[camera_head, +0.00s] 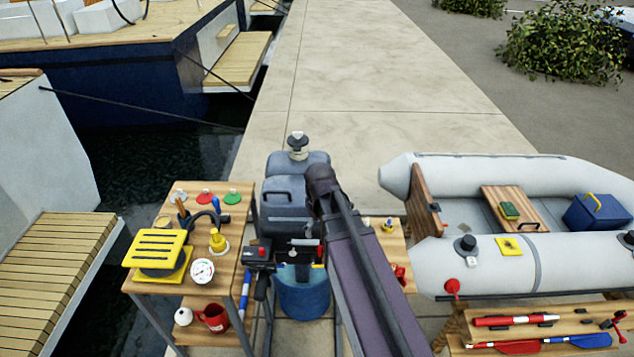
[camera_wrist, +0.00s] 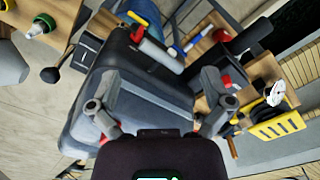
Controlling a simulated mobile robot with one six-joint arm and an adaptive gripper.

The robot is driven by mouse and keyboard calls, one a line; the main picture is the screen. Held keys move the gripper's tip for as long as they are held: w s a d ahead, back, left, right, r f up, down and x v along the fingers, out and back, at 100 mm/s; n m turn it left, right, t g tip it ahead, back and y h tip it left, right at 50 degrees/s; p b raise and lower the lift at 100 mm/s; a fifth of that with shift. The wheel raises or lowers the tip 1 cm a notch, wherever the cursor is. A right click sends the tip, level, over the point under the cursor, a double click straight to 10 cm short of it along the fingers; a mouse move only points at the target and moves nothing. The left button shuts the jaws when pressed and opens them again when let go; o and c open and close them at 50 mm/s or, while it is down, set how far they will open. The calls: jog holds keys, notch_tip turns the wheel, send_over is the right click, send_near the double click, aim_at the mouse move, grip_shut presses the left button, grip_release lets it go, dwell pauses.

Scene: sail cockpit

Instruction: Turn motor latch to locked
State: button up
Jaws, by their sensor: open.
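The grey outboard motor (camera_head: 284,205) stands in the middle of the head view. It fills the centre of the wrist view (camera_wrist: 135,95), turned about. A small pale lever (camera_head: 306,242) with a red part, probably the latch, is on its near face. It also shows in the wrist view as a grey bar (camera_wrist: 160,52) with red at one end; I cannot tell its set position. My gripper (camera_wrist: 160,105) is open and empty, its fingers apart over the motor cowl and away from the lever. In the head view my wrist hides its fingertips.
A black tiller (camera_head: 260,280) with a red button juts near the left bench (camera_head: 140,285), which carries a yellow pump (camera_head: 158,250), a gauge and a red mug. A blue bucket (camera_head: 303,298) sits below the motor. A grey dinghy (camera_head: 490,258) lies right; open paving (camera_head: 380,80) is beyond.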

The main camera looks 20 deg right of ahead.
jog(key=w+d+r+n+p, duration=0.2)
jog(key=w+r+n+p, duration=0.7)
jog(key=w+r+p, duration=0.3)
notch_tip(320, 180, up, 3)
jog(key=shift+w+d+r+n+p, duration=0.15)
jog(key=shift+w+d+n+p, duration=0.15)
jog(key=shift+p, duration=0.7)
jog(key=shift+s, duration=0.1)
notch_tip(320, 180, down, 14)
jog(key=b, duration=1.4)
jog(key=shift+a+r, duration=0.1)
jog(key=c, duration=1.1)
